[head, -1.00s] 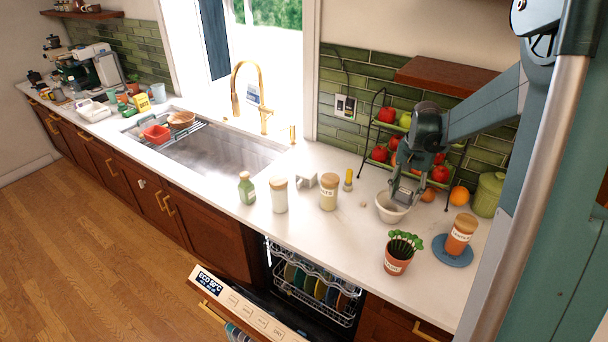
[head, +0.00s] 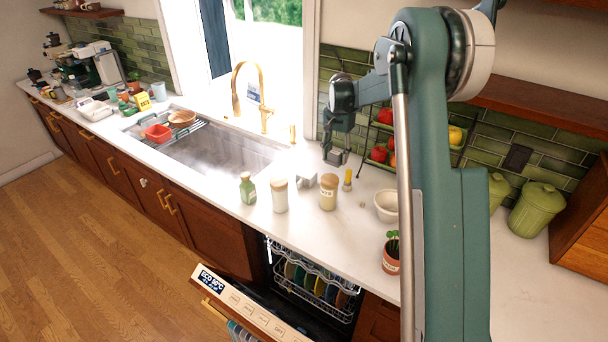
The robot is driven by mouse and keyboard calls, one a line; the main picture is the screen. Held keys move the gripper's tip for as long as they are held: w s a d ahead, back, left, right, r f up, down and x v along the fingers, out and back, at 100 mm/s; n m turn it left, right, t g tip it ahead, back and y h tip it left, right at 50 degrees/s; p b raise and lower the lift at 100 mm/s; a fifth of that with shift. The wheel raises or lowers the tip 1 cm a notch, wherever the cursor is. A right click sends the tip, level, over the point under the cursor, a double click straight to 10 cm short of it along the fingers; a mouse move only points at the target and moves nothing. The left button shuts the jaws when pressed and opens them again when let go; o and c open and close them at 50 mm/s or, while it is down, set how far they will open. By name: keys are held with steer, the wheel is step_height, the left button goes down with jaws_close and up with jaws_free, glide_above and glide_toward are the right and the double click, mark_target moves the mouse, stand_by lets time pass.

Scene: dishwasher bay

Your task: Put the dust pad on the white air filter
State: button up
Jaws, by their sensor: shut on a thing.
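My gripper (head: 336,157) hangs fingers down over the back of the counter, right of the sink. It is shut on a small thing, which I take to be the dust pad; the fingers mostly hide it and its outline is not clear. A small white blocky object (head: 306,179) lies on the counter just left of and below the gripper in the picture. It may be the white air filter, but it is too small to tell. The gripper appears apart from it.
Two lidded jars (head: 328,192) (head: 280,196), a green bottle (head: 247,189) and a yellow-topped bottle (head: 348,180) stand close by. A white bowl (head: 386,207) and a potted plant (head: 391,255) are to the right. The sink (head: 215,150) is left; the dishwasher (head: 245,305) is open below.

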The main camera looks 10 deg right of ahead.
steer(key=p, duration=0.1)
glide_above(305, 173)
steer(key=shift+s+f, duration=0.15)
steer(key=shift+f, duration=0.25)
steer(key=shift+f+p, duration=0.4)
steer(key=shift+f, duration=2.75)
steer(key=shift+f, duration=1.9)
steer(key=shift+f, duration=0.2)
steer(key=o, duration=0.7)
steer(key=shift+o, duration=0.9)
steer(key=shift+r, duration=0.1)
